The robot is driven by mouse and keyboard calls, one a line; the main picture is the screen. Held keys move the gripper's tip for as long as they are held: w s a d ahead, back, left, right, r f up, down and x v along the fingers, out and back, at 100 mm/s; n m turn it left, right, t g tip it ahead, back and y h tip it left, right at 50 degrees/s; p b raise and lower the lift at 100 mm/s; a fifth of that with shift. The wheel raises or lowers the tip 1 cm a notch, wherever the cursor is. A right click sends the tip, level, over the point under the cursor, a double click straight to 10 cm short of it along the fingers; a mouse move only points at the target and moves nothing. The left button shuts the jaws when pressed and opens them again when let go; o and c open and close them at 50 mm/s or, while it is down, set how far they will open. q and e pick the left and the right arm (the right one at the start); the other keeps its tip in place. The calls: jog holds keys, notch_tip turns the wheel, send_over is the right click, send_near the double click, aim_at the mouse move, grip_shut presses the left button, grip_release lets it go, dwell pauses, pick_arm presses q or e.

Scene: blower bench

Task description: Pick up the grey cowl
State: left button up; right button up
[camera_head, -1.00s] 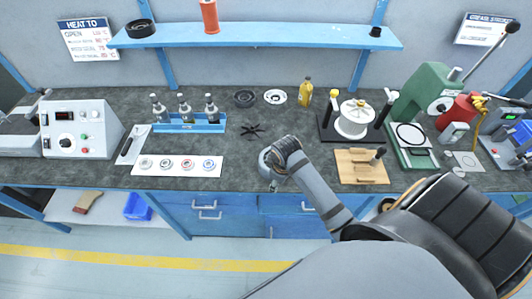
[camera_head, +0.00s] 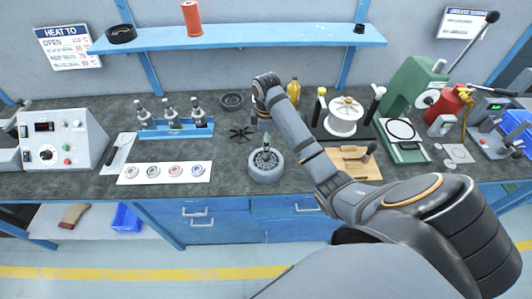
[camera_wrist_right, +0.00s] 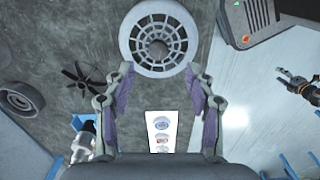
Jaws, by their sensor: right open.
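The grey cowl (camera_head: 266,172), a round grey part with a slotted grille and a central hub, stands on the dark bench top near its front edge. It also shows in the right wrist view (camera_wrist_right: 133,43), beyond and between my right fingertips. My right gripper (camera_wrist_right: 158,75) is open and empty, with the two fingers spread apart and the cowl not between them. In the head view my right arm reaches behind the cowl, and its gripper is mostly hidden by the wrist. My left gripper (camera_wrist_right: 298,86) shows small at the right of the wrist view; its jaw state is unclear.
A black fan (camera_head: 241,134) and dark ring (camera_head: 232,101) lie behind the cowl. A white mat (camera_head: 130,174) with several rings and a blue rack (camera_head: 176,130) are left. A wooden block (camera_head: 345,157) and spool (camera_head: 343,120) are right. A blue shelf (camera_head: 240,40) hangs above.

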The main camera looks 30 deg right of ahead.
aim_at(266, 163)
notch_tip(266, 163, down, 7)
jog(key=b, duration=0.5)
jog(key=shift+w+r, duration=0.1)
jog(key=shift+w+f, duration=0.1)
jog(key=shift+f, duration=0.15)
jog(key=shift+r, duration=0.15)
jog(key=shift+c, duration=0.8)
grip_shut()
